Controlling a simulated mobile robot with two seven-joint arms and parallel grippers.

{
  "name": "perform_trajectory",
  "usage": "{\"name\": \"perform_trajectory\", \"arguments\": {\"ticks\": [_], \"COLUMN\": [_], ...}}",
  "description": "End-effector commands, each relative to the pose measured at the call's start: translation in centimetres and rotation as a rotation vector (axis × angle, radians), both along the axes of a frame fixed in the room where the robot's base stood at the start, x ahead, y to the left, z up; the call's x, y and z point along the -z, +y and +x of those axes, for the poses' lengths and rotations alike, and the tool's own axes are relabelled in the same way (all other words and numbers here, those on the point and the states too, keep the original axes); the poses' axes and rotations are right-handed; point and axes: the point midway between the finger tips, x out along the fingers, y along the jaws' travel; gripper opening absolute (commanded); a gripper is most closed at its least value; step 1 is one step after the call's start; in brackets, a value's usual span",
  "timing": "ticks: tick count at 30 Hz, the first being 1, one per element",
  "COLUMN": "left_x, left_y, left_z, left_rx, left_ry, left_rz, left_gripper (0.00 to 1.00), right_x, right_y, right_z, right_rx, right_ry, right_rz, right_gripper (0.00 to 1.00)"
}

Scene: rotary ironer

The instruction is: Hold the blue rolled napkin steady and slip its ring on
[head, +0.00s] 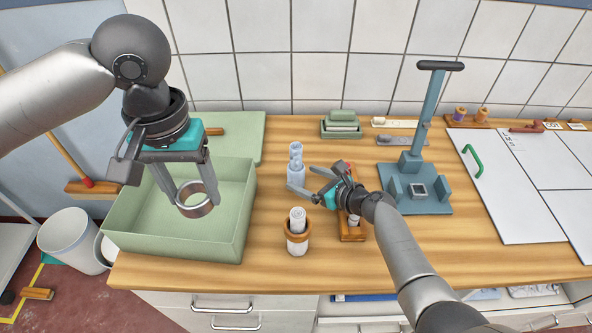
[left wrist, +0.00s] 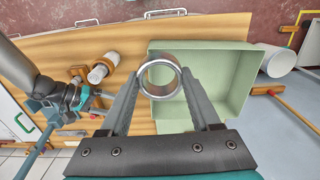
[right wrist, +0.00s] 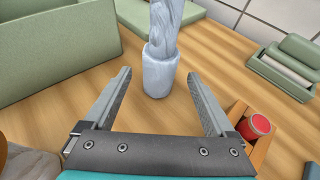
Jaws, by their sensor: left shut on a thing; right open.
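The pale blue rolled napkin (head: 296,152) stands upright on the wooden counter, with a wider lower part; it also shows in the right wrist view (right wrist: 163,70). My right gripper (head: 302,179) is open beside it. In the right wrist view the napkin stands centred just ahead of the open fingertips (right wrist: 160,78), with no visible contact. My left gripper (head: 196,196) is shut on a silver metal ring (head: 203,210) and holds it over the green bin, left of the napkin. The ring shows between the fingertips in the left wrist view (left wrist: 149,81).
A green bin (head: 180,241) stands at the counter's left. A white roll in a wooden cup (head: 297,246) stands in front of the napkin. A blue-grey stand (head: 427,207) and white panels (head: 520,205) are to the right. A small wooden rack (head: 353,238) lies beneath my right arm.

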Motion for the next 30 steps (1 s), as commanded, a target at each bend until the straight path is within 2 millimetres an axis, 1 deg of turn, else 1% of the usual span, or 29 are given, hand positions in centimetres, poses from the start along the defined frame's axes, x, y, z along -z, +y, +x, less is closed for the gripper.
{"name": "perform_trajectory", "arguments": {"ticks": [21,25,30], "left_x": [0.0,0.0,0.0], "left_y": [0.0,0.0,0.0], "left_z": [0.0,0.0,0.0], "left_rx": [0.000,0.000,0.000], "left_ry": [0.000,0.000,0.000], "left_rz": [0.000,0.000,0.000], "left_gripper": [0.11,0.11,0.11], "right_x": [-3.3,-3.7,-4.0], "right_y": [-5.7,-6.3,-6.6], "right_z": [-5.9,-6.6,-6.8], "right_rx": [0.001,0.000,-0.001], "right_ry": [0.003,0.001,0.002], "right_rz": [-0.002,-0.001,0.000], "right_gripper": [0.90,0.90,0.90]}}
